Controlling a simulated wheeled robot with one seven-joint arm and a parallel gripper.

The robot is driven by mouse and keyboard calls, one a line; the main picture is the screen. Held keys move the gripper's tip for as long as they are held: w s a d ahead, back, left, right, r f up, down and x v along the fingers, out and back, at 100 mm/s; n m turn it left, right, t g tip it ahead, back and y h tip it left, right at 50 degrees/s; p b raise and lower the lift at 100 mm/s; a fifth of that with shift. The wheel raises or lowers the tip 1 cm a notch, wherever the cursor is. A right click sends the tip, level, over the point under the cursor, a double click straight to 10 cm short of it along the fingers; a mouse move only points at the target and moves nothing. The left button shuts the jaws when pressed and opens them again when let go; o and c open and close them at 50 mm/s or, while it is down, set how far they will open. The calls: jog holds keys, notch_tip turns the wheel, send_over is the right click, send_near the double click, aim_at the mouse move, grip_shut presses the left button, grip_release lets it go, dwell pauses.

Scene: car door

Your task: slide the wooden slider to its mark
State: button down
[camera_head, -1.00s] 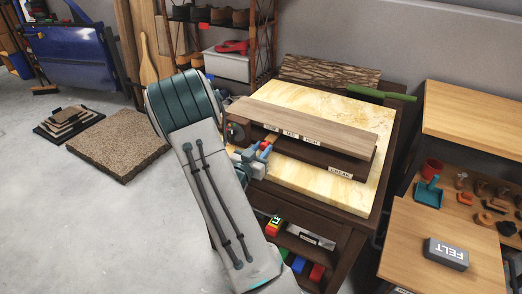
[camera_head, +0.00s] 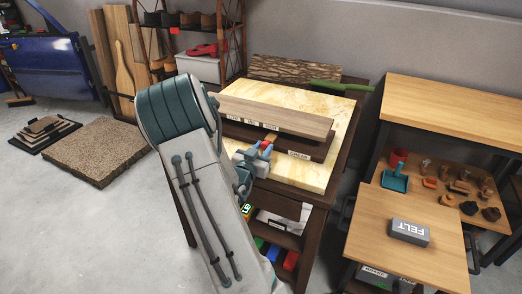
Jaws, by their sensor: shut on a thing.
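My gripper (camera_head: 259,151) is at the front face of a stepped wooden fixture on the bench, at picture centre. It is shut on a small orange-brown piece (camera_head: 271,137), which appears to be the wooden slider; the fingers hide most of it. A light wood board (camera_head: 285,116) tops the fixture, with a darker base (camera_head: 312,150) below. Small white labels (camera_head: 252,122) line the board's front edge; their text is too small to read. The gripper is just below the rightmost of these. Another label (camera_head: 298,155) is on the lower base. I cannot tell which label is the mark.
The fixture stands on a pale-topped bench (camera_head: 318,175) with a green-handled brush (camera_head: 345,87) and bark slab (camera_head: 293,68) behind. A FELT block (camera_head: 410,231) lies on a wooden table (camera_head: 385,262) at right. Open floor (camera_head: 90,240) is at left.

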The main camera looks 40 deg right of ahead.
jog(key=c, duration=1.1)
grip_release()
jog(key=shift+s+d, duration=0.1)
jog(key=shift+s, duration=0.05)
jog(key=shift+c, duration=0.2)
jog(key=shift+a, duration=0.35)
jog(key=p+v, duration=0.7)
jog(key=v, duration=0.6)
jog(key=shift+p, duration=0.3)
jog(key=shift+a, duration=0.1)
